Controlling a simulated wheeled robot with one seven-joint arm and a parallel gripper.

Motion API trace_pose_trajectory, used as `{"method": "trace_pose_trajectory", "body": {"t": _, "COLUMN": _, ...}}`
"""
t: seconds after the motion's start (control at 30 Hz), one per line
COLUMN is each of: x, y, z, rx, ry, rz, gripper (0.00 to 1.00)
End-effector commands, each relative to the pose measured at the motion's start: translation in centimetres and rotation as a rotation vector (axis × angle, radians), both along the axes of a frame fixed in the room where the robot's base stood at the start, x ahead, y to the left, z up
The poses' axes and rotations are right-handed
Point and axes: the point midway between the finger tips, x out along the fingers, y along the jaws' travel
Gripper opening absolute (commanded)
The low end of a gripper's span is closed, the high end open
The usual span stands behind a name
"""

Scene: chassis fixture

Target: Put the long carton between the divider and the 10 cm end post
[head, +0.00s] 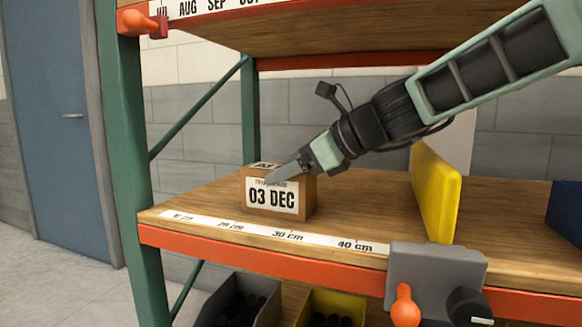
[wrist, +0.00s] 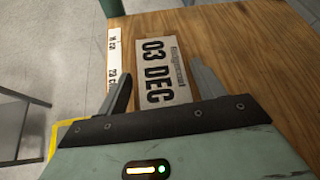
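The only carton in clear view is a brown one (head: 308,200) labelled 03 DEC. It stands upright on the wooden shelf between the green left post (head: 135,150), at the low end of the cm scale, and the yellow divider (head: 437,195). The carton's top label also shows in the wrist view (wrist: 158,75). My gripper (head: 283,172) is at the carton's top. Its fingers (wrist: 160,75) lie on either side of the label, towards the shelf's front and back. I cannot tell whether they press on the carton.
The scale strip (head: 285,235) runs along the orange front beam (head: 260,258). A grey fixture (head: 435,270) with an orange knob sits on the beam below the divider. A dark blue box (head: 566,212) is at far right. An upper shelf (head: 330,35) hangs above. Bare shelf shows right of the carton.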

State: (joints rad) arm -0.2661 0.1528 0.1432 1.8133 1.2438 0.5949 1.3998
Motion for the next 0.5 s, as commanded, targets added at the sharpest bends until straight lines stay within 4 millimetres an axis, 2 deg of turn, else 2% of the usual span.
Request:
{"method": "trace_pose_trajectory", "body": {"t": 0.03, "x": 0.0, "y": 0.0, "z": 0.0, "rx": 0.000, "ry": 0.000, "rz": 0.000, "gripper": 0.82}}
{"method": "trace_pose_trajectory", "body": {"t": 0.07, "x": 0.0, "y": 0.0, "z": 0.0, "rx": 0.000, "ry": 0.000, "rz": 0.000, "gripper": 0.89}}
{"method": "trace_pose_trajectory", "body": {"t": 0.37, "x": 0.0, "y": 0.0, "z": 0.2, "rx": 0.000, "ry": 0.000, "rz": 0.000, "gripper": 0.89}}
{"method": "trace_pose_trajectory", "body": {"t": 0.5, "x": -0.5, "y": -1.1, "z": 1.0, "rx": 0.001, "ry": -0.002, "rz": -0.002, "gripper": 0.89}}
